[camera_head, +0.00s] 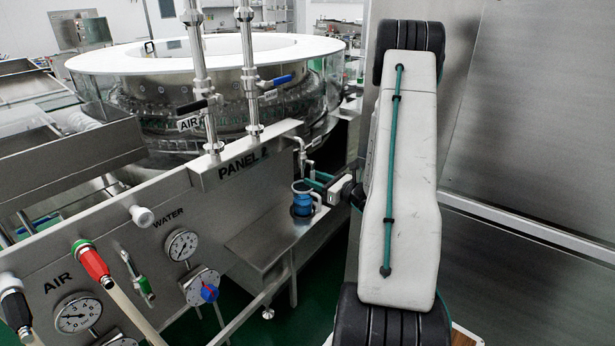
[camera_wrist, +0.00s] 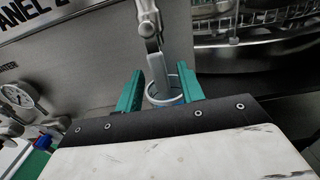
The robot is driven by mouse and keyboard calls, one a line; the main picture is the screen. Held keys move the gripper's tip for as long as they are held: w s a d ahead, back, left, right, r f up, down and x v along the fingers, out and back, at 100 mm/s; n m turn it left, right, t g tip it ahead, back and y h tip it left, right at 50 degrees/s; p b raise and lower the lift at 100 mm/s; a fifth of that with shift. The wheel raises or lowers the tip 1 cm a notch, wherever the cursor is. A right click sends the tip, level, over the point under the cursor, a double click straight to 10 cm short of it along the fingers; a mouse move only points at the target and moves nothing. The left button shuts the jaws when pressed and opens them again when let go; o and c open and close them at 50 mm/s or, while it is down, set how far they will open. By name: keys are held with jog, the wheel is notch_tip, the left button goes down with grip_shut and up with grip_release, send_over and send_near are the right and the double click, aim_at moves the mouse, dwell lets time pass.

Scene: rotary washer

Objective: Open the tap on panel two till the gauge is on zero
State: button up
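The metal tap (camera_head: 302,152) hangs at the right end of the PANEL 2 box, its spout pointing down. A blue cup (camera_head: 303,203) stands below it on the steel ledge. My gripper (camera_head: 316,181) is beside the tap and cup, from the right. In the wrist view my gripper (camera_wrist: 160,76) has its teal fingers apart. The tap (camera_wrist: 148,25) and the cup (camera_wrist: 163,93) show between them; contact cannot be told. The WATER gauge (camera_head: 182,245) and AIR gauge (camera_head: 78,315) are on the front panel; their needles are too small to read surely.
Pipes with a black valve lever (camera_head: 193,107) and a blue valve lever (camera_head: 275,82) rise from the panel box. The round washer (camera_head: 130,95) is behind. A steel wall (camera_head: 530,130) stands at right.

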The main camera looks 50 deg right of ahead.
aim_at(314, 178)
jog(key=shift+w+a, duration=0.15)
jog(key=shift+w, duration=1.7)
grip_shut()
jog(key=shift+s+d, duration=0.1)
jog(key=shift+d, duration=0.1)
